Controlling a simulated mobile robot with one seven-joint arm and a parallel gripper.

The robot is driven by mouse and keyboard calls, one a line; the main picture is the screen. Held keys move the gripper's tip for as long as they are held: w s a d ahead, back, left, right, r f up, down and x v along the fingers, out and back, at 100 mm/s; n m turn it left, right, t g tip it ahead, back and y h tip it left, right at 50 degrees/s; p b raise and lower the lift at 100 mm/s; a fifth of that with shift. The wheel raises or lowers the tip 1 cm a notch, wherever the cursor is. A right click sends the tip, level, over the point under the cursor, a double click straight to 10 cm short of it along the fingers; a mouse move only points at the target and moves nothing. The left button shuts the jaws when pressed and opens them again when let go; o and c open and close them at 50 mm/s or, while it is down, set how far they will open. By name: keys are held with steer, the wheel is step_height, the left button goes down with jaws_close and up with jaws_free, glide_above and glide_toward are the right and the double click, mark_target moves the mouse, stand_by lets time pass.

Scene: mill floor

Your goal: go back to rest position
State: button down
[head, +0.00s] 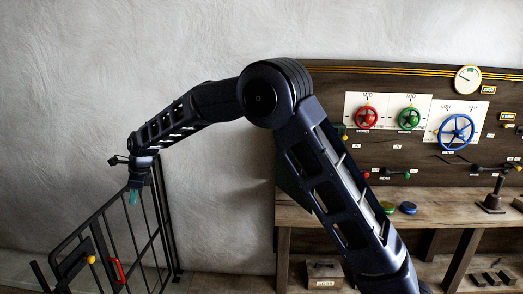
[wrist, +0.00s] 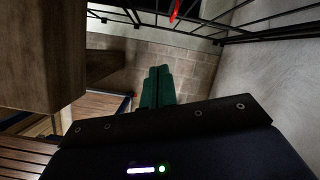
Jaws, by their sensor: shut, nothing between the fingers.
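My gripper (head: 132,196) hangs at the left in the head view, at the end of my bent, outstretched arm. Its green fingers point down and are close to the top of a black metal gate. In the wrist view my gripper (wrist: 158,75) shows its two green fingers side by side, closed together with nothing between them. A brick floor (wrist: 195,62) lies beyond the fingertips.
The black gate (head: 150,243) with a red handle (head: 117,270) stands at left by the wall. A wooden bench (head: 440,213) and a panel with red, green and blue handwheels (head: 456,132) stand at right. A box (head: 324,272) sits low under the bench. Bare wall (head: 225,180) lies between.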

steer(key=w+d+r+n, duration=0.1)
steer(key=w+d+r, duration=0.25)
steer(key=d, duration=0.35)
steer(key=w+d+r+n+t, duration=0.1)
steer(key=w+d+r, duration=0.25)
steer(key=d, duration=0.35)
steer(key=w+d+r+n, duration=0.1)
steer(key=w+d+r, duration=0.25)
steer(key=d, duration=0.35)
steer(key=w+d+r+n+t, duration=0.1)
steer(key=d+r, duration=0.1)
steer(key=d, duration=0.8)
steer(key=w+d+r+n, duration=0.1)
steer(key=d+r+n, duration=0.15)
steer(key=d, duration=0.85)
steer(key=s+d+r+n+t+h, duration=0.1)
steer(key=s+d, duration=0.3)
steer(key=d, duration=0.6)
steer(key=s+d+n+t+h, duration=0.1)
steer(key=s+d+n, duration=0.15)
steer(key=d, duration=0.75)
steer(key=s+d+f+n+h, duration=0.1)
steer(key=s+d+f, duration=0.1)
steer(key=s+d, duration=0.5)
steer(key=s+d+f+n+h, duration=0.1)
steer(key=s+d+f+n, duration=0.1)
steer(key=s+d, duration=0.5)
steer(key=shift+s+d+f+t, duration=0.4)
steer(key=shift+s+f, duration=0.15)
steer(key=shift+f, duration=0.1)
